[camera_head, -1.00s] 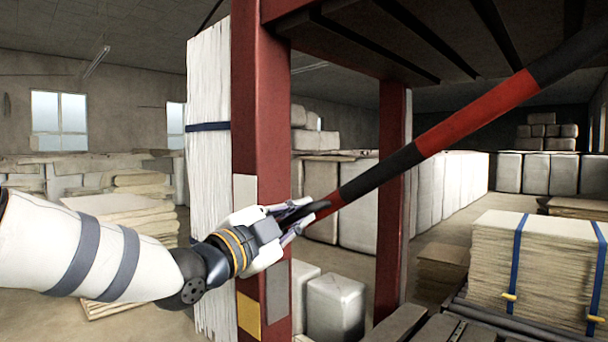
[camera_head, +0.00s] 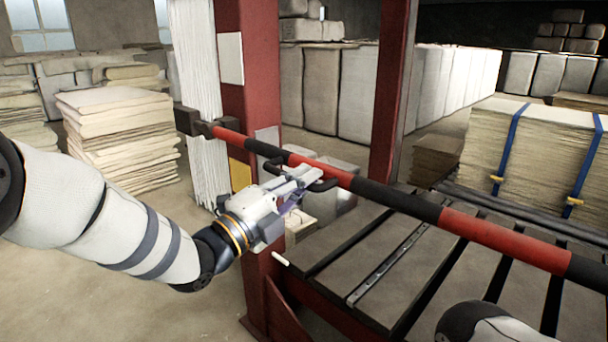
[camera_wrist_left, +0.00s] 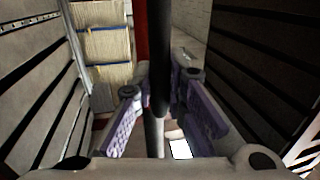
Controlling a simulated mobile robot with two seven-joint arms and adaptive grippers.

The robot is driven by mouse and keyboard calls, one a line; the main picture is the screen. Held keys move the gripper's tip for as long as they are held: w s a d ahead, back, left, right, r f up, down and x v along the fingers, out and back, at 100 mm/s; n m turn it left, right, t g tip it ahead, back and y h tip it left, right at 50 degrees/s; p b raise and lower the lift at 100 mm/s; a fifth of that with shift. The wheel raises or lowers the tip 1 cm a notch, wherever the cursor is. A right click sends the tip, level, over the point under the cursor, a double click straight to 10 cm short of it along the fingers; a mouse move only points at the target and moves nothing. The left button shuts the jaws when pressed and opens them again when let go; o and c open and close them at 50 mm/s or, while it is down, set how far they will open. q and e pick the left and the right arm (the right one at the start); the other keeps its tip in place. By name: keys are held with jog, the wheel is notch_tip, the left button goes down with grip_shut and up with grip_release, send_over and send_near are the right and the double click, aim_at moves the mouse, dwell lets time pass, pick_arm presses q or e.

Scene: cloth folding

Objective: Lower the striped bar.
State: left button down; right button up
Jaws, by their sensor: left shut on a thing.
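The striped bar (camera_head: 490,234), in red and black bands, crosses the head view from a dark bracket (camera_head: 190,121) at the red post down to the right edge. A dark handle (camera_head: 328,186) sticks out from its near side. My left gripper (camera_head: 300,184) is shut on this handle, just in front of the bar. In the left wrist view a dark rod (camera_wrist_left: 158,60) runs between my left gripper's purple-padded fingers (camera_wrist_left: 158,115). Part of my right arm shows at the bottom right; its gripper is out of view.
The bar passes in front of a red post (camera_head: 247,70) and above a slatted grey bed (camera_head: 370,262). A strapped stack of sheets (camera_head: 545,150) stands at the right. Another stack (camera_head: 120,140) stands on the floor at the left. Bare floor shows at bottom left.

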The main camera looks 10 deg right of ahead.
pick_arm(q)
jog(key=shift+f, duration=0.5)
jog(key=c, duration=1.6)
grip_release()
jog(key=shift+w, duration=0.1)
jog(key=shift+r, duration=0.1)
jog(key=shift+a, duration=0.2)
jog(key=v, duration=1.1)
jog(key=shift+s+a, duration=0.3)
